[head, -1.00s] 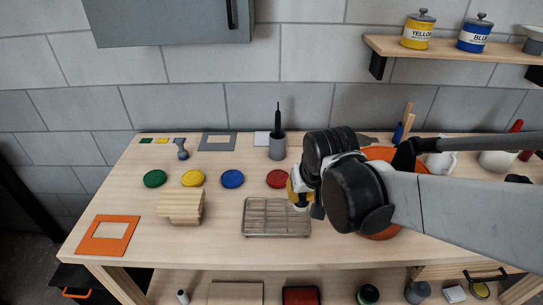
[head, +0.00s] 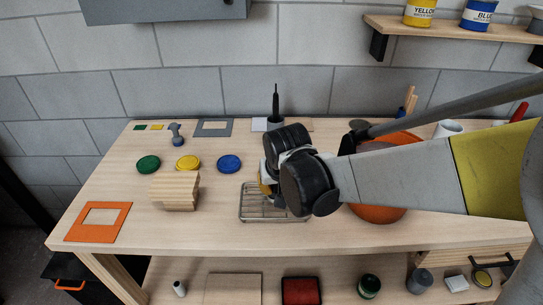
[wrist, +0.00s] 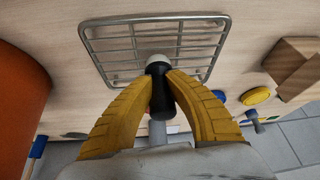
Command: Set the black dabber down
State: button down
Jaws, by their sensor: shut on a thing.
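The black dabber (wrist: 160,98) shows in the wrist view, upright-looking, with a pale round end toward the wire rack. My gripper (wrist: 158,74) has its two yellow fingers shut on the dabber's black body. In the head view my gripper (head: 266,183) is at the back part of the rack, and my arm's dark joints hide the dabber. The wire rack (head: 257,215) lies flat on the bench; it also fills the top of the wrist view (wrist: 112,62). I cannot tell whether the dabber touches the rack.
A wooden block (head: 174,192) and orange frame (head: 72,223) stand left of the rack. Green (head: 148,164), yellow (head: 187,162) and blue (head: 229,163) discs lie behind. An orange bowl (head: 385,213) is right, partly behind my arm.

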jog(key=shift+f, duration=0.15)
jog(key=c, duration=1.4)
grip_release()
jog(key=shift+c, duration=0.2)
jog(key=shift+r, duration=0.35)
jog(key=a+p+v, duration=0.1)
jog(key=p+v, duration=0.4)
jog(key=v, duration=0.6)
jog(key=s+d+r+m+t, duration=0.1)
jog(key=s+d+r+t, duration=0.1)
jog(key=s+d, duration=1.1)
jog(key=d, duration=0.2)
jog(key=shift+d+r+h, duration=0.3)
jog(key=shift+d, duration=0.1)
